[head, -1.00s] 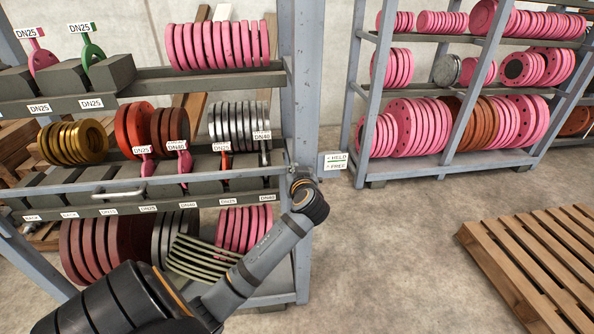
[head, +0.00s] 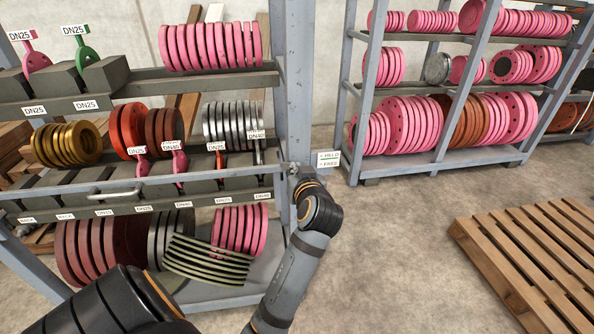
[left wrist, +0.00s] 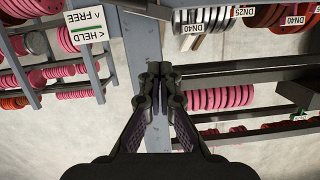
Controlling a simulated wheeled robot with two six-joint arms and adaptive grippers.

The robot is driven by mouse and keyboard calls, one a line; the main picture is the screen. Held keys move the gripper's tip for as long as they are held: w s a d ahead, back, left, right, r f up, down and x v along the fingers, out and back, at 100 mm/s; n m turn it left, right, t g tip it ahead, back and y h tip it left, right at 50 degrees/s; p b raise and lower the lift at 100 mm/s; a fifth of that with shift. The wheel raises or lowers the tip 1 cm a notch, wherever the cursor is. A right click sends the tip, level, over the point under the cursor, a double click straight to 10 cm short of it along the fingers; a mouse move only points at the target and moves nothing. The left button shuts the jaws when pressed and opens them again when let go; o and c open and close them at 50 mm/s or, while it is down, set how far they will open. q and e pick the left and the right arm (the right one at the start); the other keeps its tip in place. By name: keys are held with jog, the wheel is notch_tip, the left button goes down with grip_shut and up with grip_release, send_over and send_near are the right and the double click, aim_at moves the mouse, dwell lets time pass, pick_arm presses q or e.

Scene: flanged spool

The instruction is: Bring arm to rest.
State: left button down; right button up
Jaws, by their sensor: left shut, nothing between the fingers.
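My left arm (head: 300,262) comes up from the bottom of the head view, with its dark rounded joint (head: 320,207) in front of the upright post at the right end of the near rack. My left gripper (left wrist: 167,75) shows clearly in the left wrist view, where its two dark fingers are together at the tips with nothing between them. It points towards the grey rack post, and I cannot tell the gap to it. In the head view the fingers are not clear. My right gripper is in neither view.
The near rack (head: 180,82) holds pink, brass, red and grey flanges and tagged spades. A HELD/FREE sign (head: 328,159) is by its post. A far rack (head: 440,168) holds pink and rust-brown flanges. A wooden pallet (head: 530,250) lies right on the floor. Bare concrete lies between.

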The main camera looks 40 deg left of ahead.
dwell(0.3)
pick_arm(q)
jog(key=w+d+f+m+h, duration=0.2)
jog(key=w+f+m, duration=0.1)
jog(key=f, duration=0.8)
jog(key=w+d+f+m+h, duration=0.2)
jog(key=d+f+m, duration=0.1)
jog(key=f, duration=0.7)
jog(key=s+d+f+m+g+h+p, duration=0.15)
jog(key=s+f, duration=0.25)
jog(key=f, duration=0.6)
jog(key=s+d+f+m+g+h, duration=0.2)
jog(key=s+f+h, duration=0.1)
jog(key=f, duration=0.8)
jog(key=s+d+f+g+h, duration=0.1)
jog(key=s+d+f+g, duration=0.1)
jog(key=s+f, duration=1.35)
jog(key=s+f+g, duration=0.1)
jog(key=s+f, duration=0.2)
jog(key=s, duration=0.8)
jog(key=s+a+f+g+h+p, duration=0.1)
jog(key=s+f, duration=0.3)
jog(key=s, duration=0.7)
jog(key=shift+s+a+g, duration=0.2)
jog(key=shift+s+g, duration=0.1)
jog(key=shift+g, duration=0.25)
